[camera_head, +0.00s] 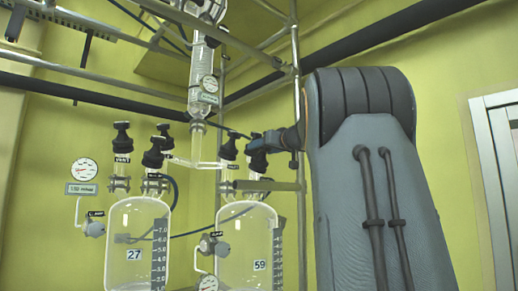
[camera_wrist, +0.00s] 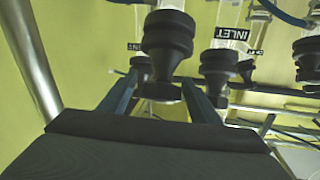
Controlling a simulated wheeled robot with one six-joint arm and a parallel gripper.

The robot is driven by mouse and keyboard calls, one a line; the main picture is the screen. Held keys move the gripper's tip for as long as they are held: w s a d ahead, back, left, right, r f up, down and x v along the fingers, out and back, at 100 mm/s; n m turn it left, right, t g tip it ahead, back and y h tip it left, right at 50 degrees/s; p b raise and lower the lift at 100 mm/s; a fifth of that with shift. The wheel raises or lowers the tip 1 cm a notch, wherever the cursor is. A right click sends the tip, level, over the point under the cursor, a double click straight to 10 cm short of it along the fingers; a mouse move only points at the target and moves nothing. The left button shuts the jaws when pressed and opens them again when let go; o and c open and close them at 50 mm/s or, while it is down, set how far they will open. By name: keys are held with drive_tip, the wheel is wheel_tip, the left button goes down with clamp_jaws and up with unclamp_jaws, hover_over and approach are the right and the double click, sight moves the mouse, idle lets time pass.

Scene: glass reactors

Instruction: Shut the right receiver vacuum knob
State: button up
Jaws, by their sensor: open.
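The right receiver (camera_head: 247,245) is a clear glass vessel marked 59. Black knobs stand on its top, one (camera_head: 229,141) at the left and one (camera_head: 257,146) at my gripper. My gripper (camera_head: 271,141) reaches in from the right at that knob's height. In the wrist view, my gripper (camera_wrist: 159,84) is open, with its two blue fingers on either side of a large black knob (camera_wrist: 168,38). Contact cannot be told. This knob's label is cut off at the top edge, so I cannot read whether it says vacuum.
Another black knob (camera_wrist: 219,66), by an INLET label (camera_wrist: 231,34), stands close to the right finger. The left receiver (camera_head: 131,245), marked 27, has its own black knobs (camera_head: 122,131). A metal post (camera_head: 299,190) and a glass column (camera_head: 204,65) stand nearby.

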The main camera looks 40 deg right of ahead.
drive_tip(key=shift+w, duration=1.25)
drive_tip(key=c, duration=1.1)
drive_tip(key=shift+o, duration=0.2)
drive_tip(key=shift+h, duration=0.4)
drive_tip(key=shift+s+d+f+m+g+h+p, duration=0.1)
drive_tip(key=shift+d+m+g+h+p, duration=0.15)
drive_tip(key=shift+m+g+h+p, duration=0.45)
drive_tip(key=shift+d+m+g+h+p, duration=0.15)
drive_tip(key=shift+m+h+p, duration=0.25)
drive_tip(key=shift+m+h, duration=0.6)
drive_tip(key=shift+d+m+h+p, duration=0.15)
drive_tip(key=shift+m+h+p, duration=0.15)
drive_tip(key=shift+m+p, duration=0.4)
drive_tip(key=m+g+p, duration=0.1)
drive_tip(key=p, duration=0.2)
drive_tip(key=shift+s+d+h, duration=0.15)
drive_tip(key=shift+h, duration=0.25)
drive_tip(key=m+g+h+p, duration=0.1)
drive_tip(key=p, duration=0.5)
drive_tip(key=m+g+h+p, duration=0.1)
drive_tip(key=m+p, duration=0.1)
drive_tip(key=p, duration=0.5)
drive_tip(key=m+g+h+p, duration=0.1)
drive_tip(key=p, duration=0.6)
drive_tip(key=shift+s+d+m, duration=0.3)
drive_tip(key=shift+d, duration=0.1)
